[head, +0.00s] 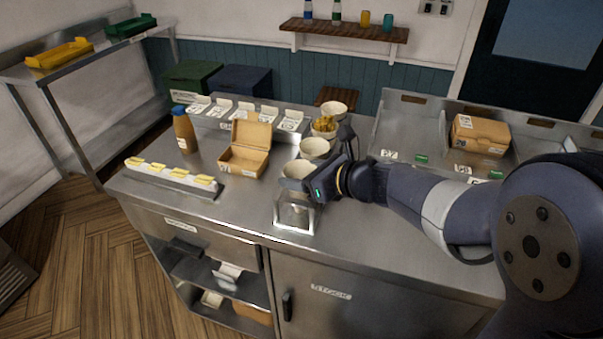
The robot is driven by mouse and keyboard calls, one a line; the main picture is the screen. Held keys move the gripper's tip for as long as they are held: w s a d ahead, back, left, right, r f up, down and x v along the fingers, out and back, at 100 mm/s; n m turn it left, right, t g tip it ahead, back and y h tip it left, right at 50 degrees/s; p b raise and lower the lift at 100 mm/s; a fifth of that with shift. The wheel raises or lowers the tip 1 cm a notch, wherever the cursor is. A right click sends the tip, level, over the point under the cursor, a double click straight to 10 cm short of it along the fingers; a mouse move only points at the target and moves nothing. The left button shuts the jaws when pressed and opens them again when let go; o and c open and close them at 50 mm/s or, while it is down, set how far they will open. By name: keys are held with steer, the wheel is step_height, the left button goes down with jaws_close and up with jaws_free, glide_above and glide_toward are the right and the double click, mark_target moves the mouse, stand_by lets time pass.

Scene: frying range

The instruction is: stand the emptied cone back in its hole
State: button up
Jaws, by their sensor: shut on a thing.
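A metal cone rack (279,222) stands near the front edge of the steel counter, running away from me. My gripper (300,187) is shut on the nearest pale paper cone (297,170), at the rack's front end. This cone looks upright and empty, with its open mouth up. My gripper hides part of its side, and I cannot tell whether it is fully seated in its hole. Behind it stand another empty-looking cone (314,148), a cone filled with fries (324,131) and a further pale cone (333,108) at the back.
An open carton (243,162) stands left of the rack, with a sauce bottle (185,130) and a white holder with yellow-topped pieces (172,178) farther left. A closed carton (480,133) stands in the divided steel section at right.

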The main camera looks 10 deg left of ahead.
steer(key=shift+f, duration=0.2)
steer(key=o, duration=1.3)
steer(key=shift+r, duration=0.15)
steer(key=shift+r, duration=0.2)
steer(key=v, duration=1.2)
steer(key=shift+f, duration=0.1)
